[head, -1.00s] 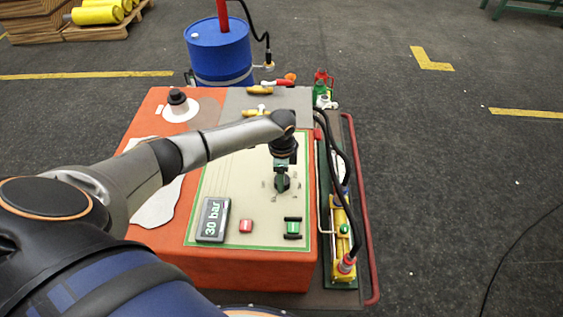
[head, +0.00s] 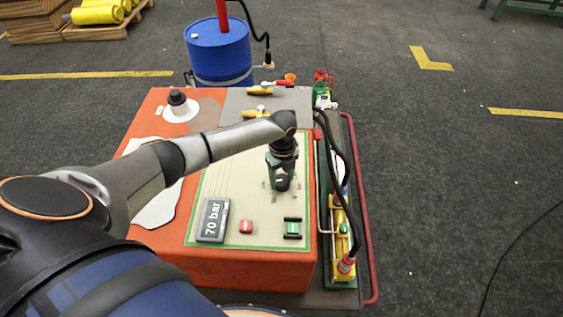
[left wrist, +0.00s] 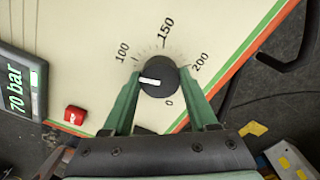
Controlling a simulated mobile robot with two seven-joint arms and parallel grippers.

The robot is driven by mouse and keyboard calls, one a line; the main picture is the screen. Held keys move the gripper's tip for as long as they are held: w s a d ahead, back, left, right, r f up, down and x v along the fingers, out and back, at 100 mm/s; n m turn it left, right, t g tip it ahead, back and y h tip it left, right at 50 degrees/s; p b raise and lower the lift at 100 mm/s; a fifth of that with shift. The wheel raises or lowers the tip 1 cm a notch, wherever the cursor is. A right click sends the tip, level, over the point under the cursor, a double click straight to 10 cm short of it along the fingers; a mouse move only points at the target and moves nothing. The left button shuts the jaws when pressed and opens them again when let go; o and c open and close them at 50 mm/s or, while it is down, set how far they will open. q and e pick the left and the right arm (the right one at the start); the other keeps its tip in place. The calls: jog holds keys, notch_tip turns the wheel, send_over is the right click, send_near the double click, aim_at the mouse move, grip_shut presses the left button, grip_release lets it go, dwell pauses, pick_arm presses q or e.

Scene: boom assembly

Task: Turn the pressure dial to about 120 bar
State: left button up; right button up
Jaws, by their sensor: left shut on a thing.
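The black pressure dial (left wrist: 160,76) sits on the cream panel, ringed by a printed scale reading 0, 100, 150 and 200. Its white pointer mark points left, short of the 100 label. The dial (head: 283,184) is partly covered by my left gripper in the head view. My left gripper (head: 281,178), with green fingers, comes down from above and is shut on the dial, one finger on each side. The display (head: 213,220) reads "70 bar"; it also shows at the left edge of the left wrist view (left wrist: 17,88). My right gripper is not in view.
A red button (head: 246,227) and a green-and-black switch (head: 292,228) are on the panel near the dial. A yellow pump (head: 342,225) with black hoses stands right of the orange bench. A blue drum (head: 219,55) stands behind.

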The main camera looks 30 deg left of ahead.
aim_at(282, 180)
pick_arm(q)
jog(key=m, duration=0.4)
jog(key=shift+d+m, duration=0.1)
jog(key=shift+m, duration=0.2)
jog(key=shift+m+b, duration=0.45)
jog(key=shift+m, duration=1.45)
jog(key=o, duration=1.4)
notch_tip(282, 180, up, 13)
jog(key=shift+d+f, duration=0.1)
jog(key=shift+f, duration=0.1)
